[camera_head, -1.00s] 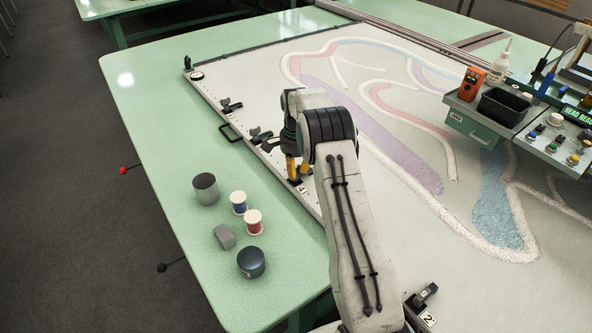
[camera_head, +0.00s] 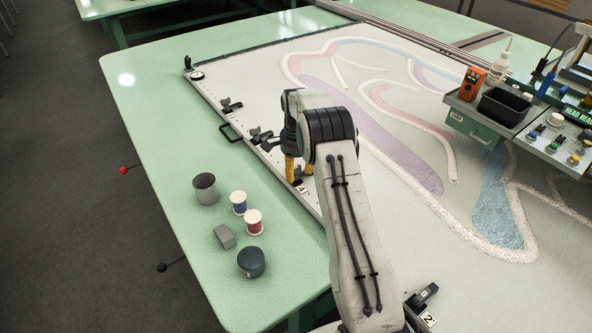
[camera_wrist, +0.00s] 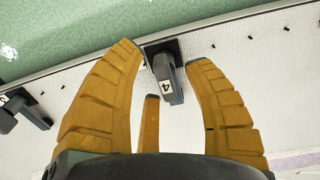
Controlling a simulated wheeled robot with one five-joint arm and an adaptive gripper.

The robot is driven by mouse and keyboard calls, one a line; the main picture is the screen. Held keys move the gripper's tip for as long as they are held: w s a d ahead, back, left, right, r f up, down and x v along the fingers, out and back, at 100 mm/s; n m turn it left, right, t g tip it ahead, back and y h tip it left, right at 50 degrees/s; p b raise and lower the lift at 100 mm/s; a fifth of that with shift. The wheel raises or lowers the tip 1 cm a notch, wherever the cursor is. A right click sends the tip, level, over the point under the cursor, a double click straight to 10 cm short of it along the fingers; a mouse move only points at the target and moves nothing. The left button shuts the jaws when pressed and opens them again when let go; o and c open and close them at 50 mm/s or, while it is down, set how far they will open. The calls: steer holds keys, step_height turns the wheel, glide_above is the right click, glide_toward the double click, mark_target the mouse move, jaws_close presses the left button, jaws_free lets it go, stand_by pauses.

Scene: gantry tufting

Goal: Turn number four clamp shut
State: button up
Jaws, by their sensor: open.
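The number four clamp (camera_wrist: 163,62) shows in the wrist view as a dark block on the frame's edge with a grey bar. A white "4" label (camera_wrist: 167,86) shows by the bar, which points away from the green table. In the head view the clamp is mostly hidden by my gripper, but its "4" label (camera_head: 301,189) shows. My gripper (camera_wrist: 168,55) has yellow fingers and is open, with one finger on each side of the clamp and visible space around the bar. I cannot tell whether a finger touches it. In the head view my gripper (camera_head: 299,180) is low over the frame edge.
Another clamp (camera_wrist: 24,108) stands to the left along the frame. A black handle (camera_head: 231,132) juts from the frame edge. Thread spools (camera_head: 253,222), a grey cup (camera_head: 205,188), a grey block (camera_head: 224,236) and a dark round tin (camera_head: 251,262) stand on the green table.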

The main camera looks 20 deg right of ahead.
mark_target(296, 168)
steer(key=shift+r, duration=0.15)
step_height(296, 168, up, 12)
stand_by(0.7)
stand_by(0.5)
